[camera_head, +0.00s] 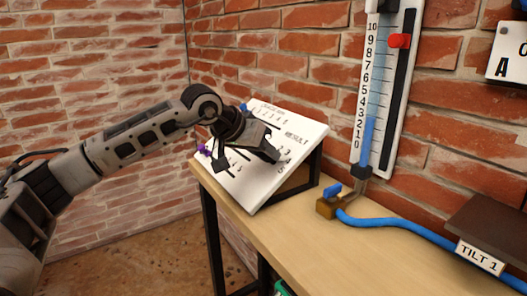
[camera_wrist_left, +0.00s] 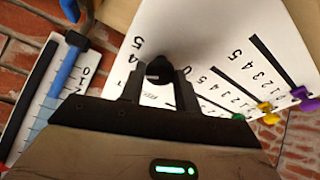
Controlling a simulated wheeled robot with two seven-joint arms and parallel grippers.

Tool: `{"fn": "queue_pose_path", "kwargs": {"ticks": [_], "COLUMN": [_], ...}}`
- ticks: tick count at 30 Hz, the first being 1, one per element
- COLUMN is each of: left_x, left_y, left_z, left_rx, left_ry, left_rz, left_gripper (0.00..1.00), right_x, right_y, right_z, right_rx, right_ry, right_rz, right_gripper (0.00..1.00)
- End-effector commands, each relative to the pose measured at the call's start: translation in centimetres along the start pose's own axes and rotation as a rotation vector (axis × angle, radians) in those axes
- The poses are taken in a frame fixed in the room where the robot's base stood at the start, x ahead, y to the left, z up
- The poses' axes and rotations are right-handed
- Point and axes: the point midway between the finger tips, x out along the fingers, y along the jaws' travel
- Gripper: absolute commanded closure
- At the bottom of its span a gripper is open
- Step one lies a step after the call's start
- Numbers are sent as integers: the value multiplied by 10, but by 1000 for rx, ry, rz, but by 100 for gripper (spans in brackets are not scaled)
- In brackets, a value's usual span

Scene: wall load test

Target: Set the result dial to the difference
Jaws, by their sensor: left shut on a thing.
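A white sloped panel (camera_head: 250,196) with the printed word RESULT stands on the wooden table. My left gripper (camera_head: 272,154) is over its right part. In the left wrist view, my left gripper (camera_wrist_left: 157,82) is shut on a black knob (camera_wrist_left: 158,69) beside printed digits 4 and 5; this looks like the result dial. The fingers and wrist hide most of its scale, so I cannot tell its setting. The panel's other scales have slots with a yellow tab (camera_wrist_left: 264,107), a purple tab (camera_wrist_left: 308,105) and a green tab (camera_wrist_left: 239,117). My right gripper is not in view.
A wall gauge (camera_head: 368,140) numbered 0 to 10 has a blue column and a red marker (camera_head: 400,41) near 9. A brass valve (camera_head: 327,207) with blue handle and blue hose (camera_head: 395,223) lies right of the panel. A TILT 1 sign (camera_head: 480,258) is at right.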

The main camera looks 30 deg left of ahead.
Motion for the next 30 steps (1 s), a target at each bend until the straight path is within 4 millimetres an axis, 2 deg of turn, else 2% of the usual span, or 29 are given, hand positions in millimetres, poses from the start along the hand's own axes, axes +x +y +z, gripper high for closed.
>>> {"fn": "queue_pose_path", "kwargs": {"ticks": [1,2,3,4,13,17,20,30], "left_x": [0,0,0,0,-2,-14,-32,-114], "left_y": [0,0,0,0,0,-1,-1,-1], "left_z": [1,1,1,1,0,0,0,0], "left_rx": [0,0,0,0,-1,0,1,0], "left_ry": [-4,-4,-4,-4,-1,0,2,0], "left_rz": [0,0,0,0,-1,-2,-3,-4], "left_gripper": [91,60,48,46,46,46,46,46], "right_x": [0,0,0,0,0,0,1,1], "right_y": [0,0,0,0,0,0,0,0], "right_z": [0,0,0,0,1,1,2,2], "right_rx": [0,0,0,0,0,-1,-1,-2], "right_ry": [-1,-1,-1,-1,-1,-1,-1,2], "right_rz": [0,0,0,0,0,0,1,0], "right_gripper": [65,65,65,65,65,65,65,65]}}
